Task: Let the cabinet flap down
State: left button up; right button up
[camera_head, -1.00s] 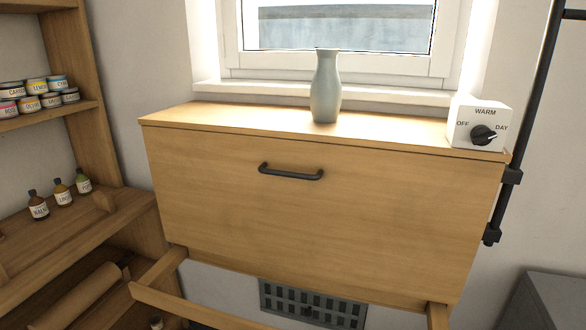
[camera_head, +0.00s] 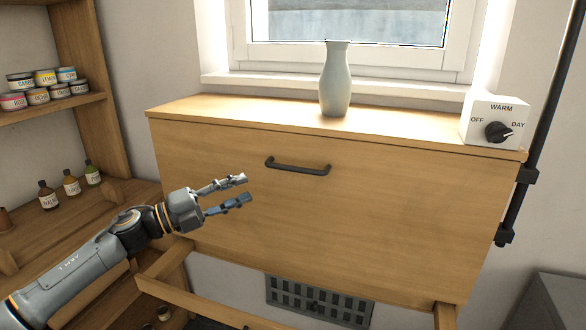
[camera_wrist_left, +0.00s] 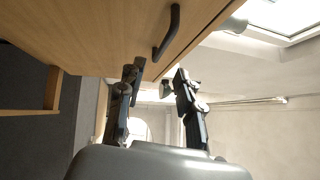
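The wooden cabinet flap (camera_head: 300,215) stands upright and closed across the cabinet front. Its dark bar handle (camera_head: 298,167) sits near the top edge; it also shows in the left wrist view (camera_wrist_left: 168,34). My left gripper (camera_head: 244,189) is in front of the flap, left of the handle and a little below it. Its fingers are spread apart with nothing between them. In the left wrist view the two fingers (camera_wrist_left: 156,75) are apart, with the handle just beyond them. My right gripper is not in view.
A grey vase (camera_head: 335,80) and a white dial box (camera_head: 495,122) stand on the cabinet top. Shelves with tins and bottles (camera_head: 71,184) are at the left. A wooden frame (camera_head: 200,303) juts out below the flap. A dark pipe (camera_head: 530,150) runs at the right.

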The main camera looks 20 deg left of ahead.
aim_at(289, 170)
pick_arm(q)
jog(key=shift+m+g, duration=0.3)
jog(key=shift+m, duration=0.2)
jog(key=p+x, duration=0.1)
jog(key=x, duration=0.3)
jog(key=r+p+x, duration=0.1)
jog(key=p+x, duration=0.1)
jog(key=x, duration=0.1)
jog(key=p+x, duration=0.1)
jog(key=x, duration=0.3)
jog(key=shift+w+d+r+p, duration=0.1)
jog(key=shift+d+r+p, duration=0.1)
jog(key=shift+d+p, duration=0.1)
jog(key=shift+x, duration=0.85)
jog(key=shift+f, duration=0.15)
grip_shut()
